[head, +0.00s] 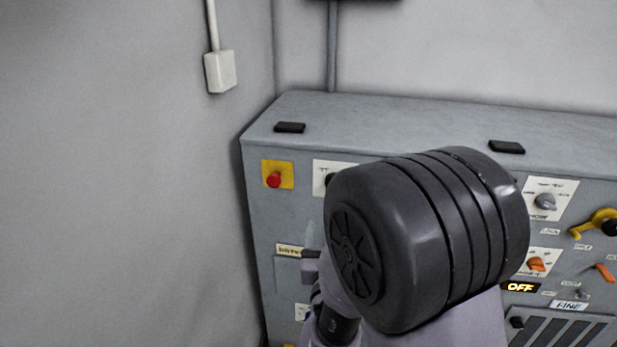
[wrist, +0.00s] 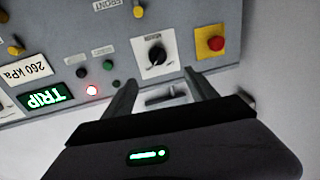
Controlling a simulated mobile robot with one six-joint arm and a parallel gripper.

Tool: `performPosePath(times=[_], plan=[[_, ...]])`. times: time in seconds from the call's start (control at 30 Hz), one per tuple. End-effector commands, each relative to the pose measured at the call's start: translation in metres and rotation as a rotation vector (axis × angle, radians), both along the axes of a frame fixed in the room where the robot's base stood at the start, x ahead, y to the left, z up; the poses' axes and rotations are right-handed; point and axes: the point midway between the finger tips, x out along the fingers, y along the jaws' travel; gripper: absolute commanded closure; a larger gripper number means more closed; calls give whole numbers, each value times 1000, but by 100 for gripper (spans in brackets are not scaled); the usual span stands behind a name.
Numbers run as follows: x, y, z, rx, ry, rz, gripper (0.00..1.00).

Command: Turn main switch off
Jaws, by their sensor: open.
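A black rotary switch (wrist: 156,57) on a white plate sits on the grey panel in the wrist view, its white pointer mark aslant. Its label is too small to read surely, so I cannot confirm it is the main switch. In the head view its white plate (head: 322,181) is partly covered by my dark arm joint. My gripper (wrist: 162,88) is open, its two fingers reaching toward the panel just below the switch in the wrist picture. Nothing is held between them. Whether the fingers touch the panel is unclear.
A red button (wrist: 215,43) on a yellow plate sits beside the switch. A lit red lamp (wrist: 92,90) and a lit TRIP sign (wrist: 46,96) are on the other side. A lit OFF sign (head: 520,287) shows at right. A wall (head: 120,180) stands close at left.

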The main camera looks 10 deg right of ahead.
Motion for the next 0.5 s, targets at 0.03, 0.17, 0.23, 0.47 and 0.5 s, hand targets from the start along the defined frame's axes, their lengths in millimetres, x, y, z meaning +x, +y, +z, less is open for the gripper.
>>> performPosePath(times=[0.03, 0.17, 0.23, 0.47, 0.5], plan=[[9, -3, 0, 3, -3, -3, 34], [46, -10, 1, 1, -2, -3, 34], [68, -14, 1, 2, -1, -4, 34], [130, -26, 0, 1, -1, -1, 34], [138, -27, 0, 1, -1, -1, 34]])
